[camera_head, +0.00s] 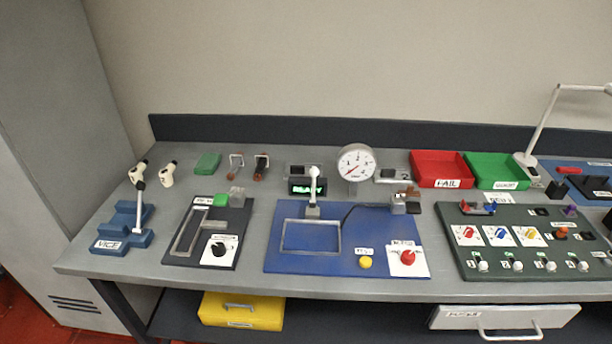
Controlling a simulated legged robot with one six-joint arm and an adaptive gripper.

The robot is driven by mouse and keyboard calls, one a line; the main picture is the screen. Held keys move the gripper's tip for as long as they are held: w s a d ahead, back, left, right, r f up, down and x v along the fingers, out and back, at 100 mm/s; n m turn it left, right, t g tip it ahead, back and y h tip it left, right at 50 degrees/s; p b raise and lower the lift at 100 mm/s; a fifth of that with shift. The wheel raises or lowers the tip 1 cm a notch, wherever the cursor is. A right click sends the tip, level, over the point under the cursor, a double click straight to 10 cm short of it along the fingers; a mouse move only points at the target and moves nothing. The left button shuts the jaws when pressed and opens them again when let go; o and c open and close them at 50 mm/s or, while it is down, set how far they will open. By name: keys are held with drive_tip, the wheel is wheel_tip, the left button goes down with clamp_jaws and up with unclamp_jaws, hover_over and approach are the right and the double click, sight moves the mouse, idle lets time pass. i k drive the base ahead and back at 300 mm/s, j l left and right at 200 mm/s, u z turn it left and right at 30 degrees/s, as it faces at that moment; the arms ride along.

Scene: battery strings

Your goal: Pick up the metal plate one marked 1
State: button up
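A small grey plate (388,175) lies flat near the back of the bench, right of the round gauge, with what looks like a 2 beside it. Another small grey piece (296,169) lies behind the green-lit display, left of the gauge. It is partly hidden, and I cannot read a mark on it. I cannot make out a clear 1 on any plate. My gripper is not in this view.
The grey bench (130,268) carries a blue vice (125,228), a blue test board (345,265), a gauge (356,163), a red FAIL tray (440,168), a green tray (496,171) and a dark green switch panel (530,270). A lamp (541,125) stands at right.

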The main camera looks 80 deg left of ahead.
sight(292, 170)
drive_tip(key=j+u, duration=0.1)
drive_tip(key=u, duration=1.45)
drive_tip(key=i+j+u, duration=0.1)
drive_tip(key=j, duration=0.3)
drive_tip(key=i+j+u, duration=0.15)
drive_tip(key=j, duration=0.25)
drive_tip(key=i+j+u, duration=0.1)
drive_tip(key=i+j, duration=0.2)
drive_tip(key=j, duration=0.1)
